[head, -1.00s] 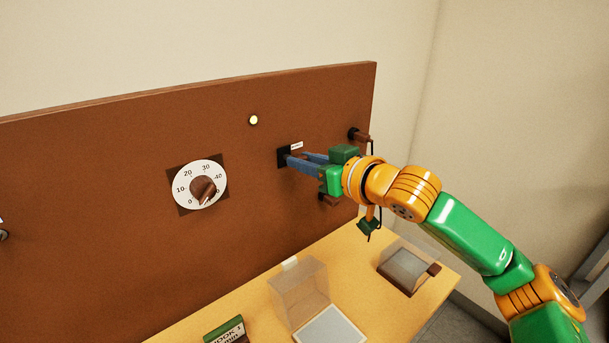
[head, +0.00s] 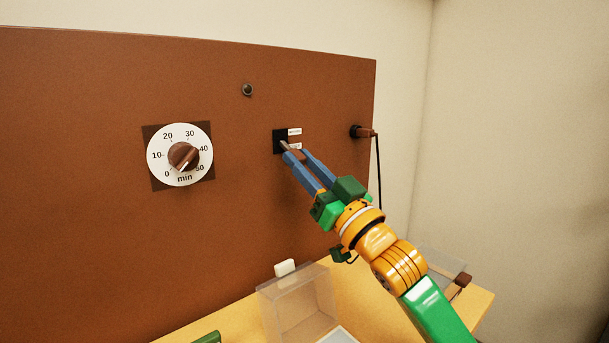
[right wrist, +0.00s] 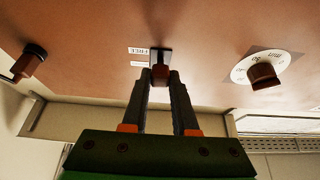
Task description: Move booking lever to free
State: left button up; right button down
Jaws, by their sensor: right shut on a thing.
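The booking lever is a small brown handle (head: 297,154) on a black plate (head: 279,141) in the brown panel. Two small white labels (head: 295,131) sit to the right of the plate. In the right wrist view the handle (right wrist: 160,72) shows between the fingertips, and one label (right wrist: 137,63) reads FREE upside down. My right gripper (head: 295,155) is shut on the lever handle, its fingers reaching up to the plate from the lower right. It also shows in the right wrist view (right wrist: 160,80). The fingers partly hide the lever. My left gripper is out of view.
A white minute dial (head: 180,154) with a brown knob is left of the lever. A dark lamp (head: 247,90) sits above. A plug with a cable (head: 366,132) is at the panel's right edge. A clear box (head: 300,300) stands on the yellow table (head: 215,320) below.

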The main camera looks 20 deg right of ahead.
jog(key=shift+r, duration=0.15)
dwell(0.3)
jog(key=c, duration=1)
grip_release()
jog(key=o, duration=0.3)
jog(key=shift+w, duration=0.1)
jog(key=shift+f, duration=0.2)
jog(key=b+v, duration=0.2)
jog(key=v, duration=0.5)
jog(key=shift+b, duration=0.3)
